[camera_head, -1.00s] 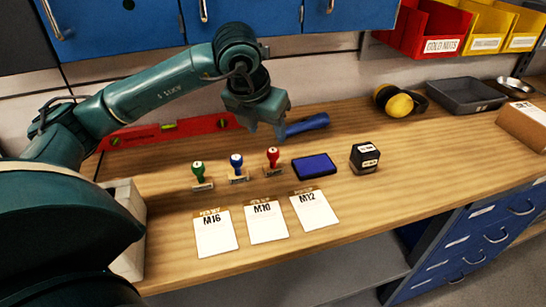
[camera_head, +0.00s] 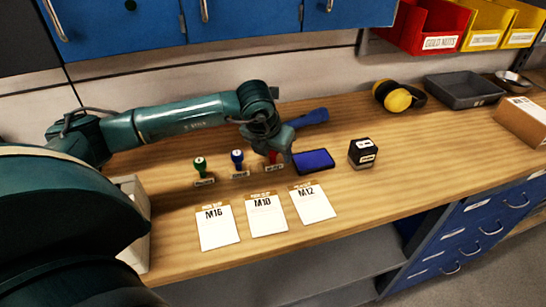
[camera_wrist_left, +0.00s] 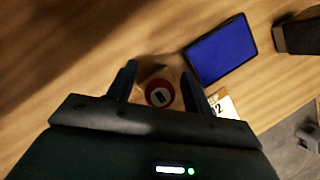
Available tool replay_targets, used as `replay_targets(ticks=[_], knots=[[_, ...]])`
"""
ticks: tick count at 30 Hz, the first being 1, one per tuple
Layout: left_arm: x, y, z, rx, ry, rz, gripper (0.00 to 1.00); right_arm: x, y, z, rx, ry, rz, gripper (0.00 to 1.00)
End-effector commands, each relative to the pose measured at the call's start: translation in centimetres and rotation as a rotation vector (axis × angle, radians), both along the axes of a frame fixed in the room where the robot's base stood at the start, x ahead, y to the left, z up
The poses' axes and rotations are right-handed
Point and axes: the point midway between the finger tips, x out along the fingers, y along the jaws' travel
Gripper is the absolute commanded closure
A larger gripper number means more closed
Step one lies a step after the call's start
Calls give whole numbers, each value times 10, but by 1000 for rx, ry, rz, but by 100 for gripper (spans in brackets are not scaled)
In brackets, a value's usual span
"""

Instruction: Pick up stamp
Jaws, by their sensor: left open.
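Three hand stamps stand in a row on the wooden bench: a green-handled stamp (camera_head: 201,168), a blue-handled stamp (camera_head: 238,160) and a red-handled stamp (camera_head: 273,160). My left gripper (camera_head: 275,154) is over the red stamp and partly hides it. In the left wrist view the red stamp's round top (camera_wrist_left: 160,93) sits between the two open fingers (camera_wrist_left: 158,90), apart from both. A blue ink pad (camera_head: 314,161) lies just right of the red stamp and also shows in the left wrist view (camera_wrist_left: 221,51). My right gripper is not in view.
Cards marked M16 (camera_head: 217,227), M10 (camera_head: 267,214) and M12 (camera_head: 312,204) lie in front of the stamps. A black self-inking stamp (camera_head: 362,153) stands right of the pad. Yellow ear muffs (camera_head: 398,97) and a grey tray (camera_head: 463,90) are further right.

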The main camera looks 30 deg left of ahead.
Motion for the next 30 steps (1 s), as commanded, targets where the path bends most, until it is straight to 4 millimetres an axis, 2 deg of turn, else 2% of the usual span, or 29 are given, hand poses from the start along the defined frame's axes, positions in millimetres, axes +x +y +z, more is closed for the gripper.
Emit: replay_targets(ticks=[3, 20, 30], knots=[[0, 0, 0, 0, 0, 0, 50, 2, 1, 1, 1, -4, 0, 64], [0, 0, 0, 1, 1, 0, 96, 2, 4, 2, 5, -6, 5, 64], [0, 0, 3, 1, 0, 0, 96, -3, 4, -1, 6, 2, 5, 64]])
